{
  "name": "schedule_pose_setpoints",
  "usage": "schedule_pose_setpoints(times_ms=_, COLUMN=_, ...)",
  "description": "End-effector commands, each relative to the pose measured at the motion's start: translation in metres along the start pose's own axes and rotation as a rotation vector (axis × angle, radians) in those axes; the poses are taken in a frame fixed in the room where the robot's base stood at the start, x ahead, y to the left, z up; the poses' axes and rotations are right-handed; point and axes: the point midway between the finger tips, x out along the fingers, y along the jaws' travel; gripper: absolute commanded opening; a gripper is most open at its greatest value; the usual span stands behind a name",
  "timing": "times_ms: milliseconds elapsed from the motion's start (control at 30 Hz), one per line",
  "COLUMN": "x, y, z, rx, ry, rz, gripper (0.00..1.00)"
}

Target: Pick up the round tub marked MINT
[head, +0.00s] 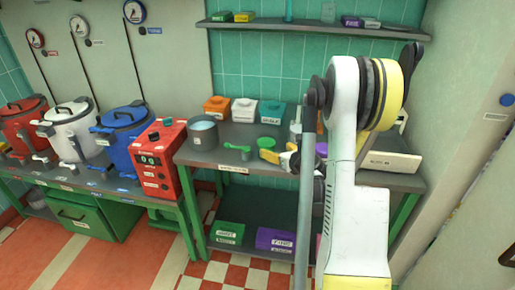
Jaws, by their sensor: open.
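A small round green tub (267,143) stands on the grey worktop (215,158), near its middle. No marking on it is readable from here, so I cannot tell that it is the one marked MINT. A round purple tub (321,149) shows partly behind my arm. My gripper (268,152), with yellow and dark parts, is open beside the green tub, on its near side. I cannot tell whether it touches the tub. My arm hides part of the worktop to the right.
A grey pot (203,132) and a green scoop (237,149) are left of the green tub. Orange (217,106), white (244,110) and teal (272,112) boxes stand behind. A red control box (160,158) and kettles are further left. A pale labelled box (390,162) is right.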

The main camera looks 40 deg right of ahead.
Motion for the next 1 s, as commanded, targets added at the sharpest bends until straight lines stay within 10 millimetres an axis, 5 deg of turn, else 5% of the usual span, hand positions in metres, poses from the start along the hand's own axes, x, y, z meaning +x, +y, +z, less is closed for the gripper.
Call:
schedule_pose_setpoints(times_ms=533, x=0.082, y=0.005, z=0.003, rx=-0.005, ry=0.001, rz=0.003, gripper=0.78)
schedule_pose_setpoints(times_ms=867, x=0.092, y=0.005, z=0.006, rx=-0.006, ry=0.001, rz=0.001, gripper=0.78)
schedule_pose_setpoints(times_ms=1000, x=0.092, y=0.005, z=0.006, rx=-0.006, ry=0.001, rz=0.001, gripper=0.42)
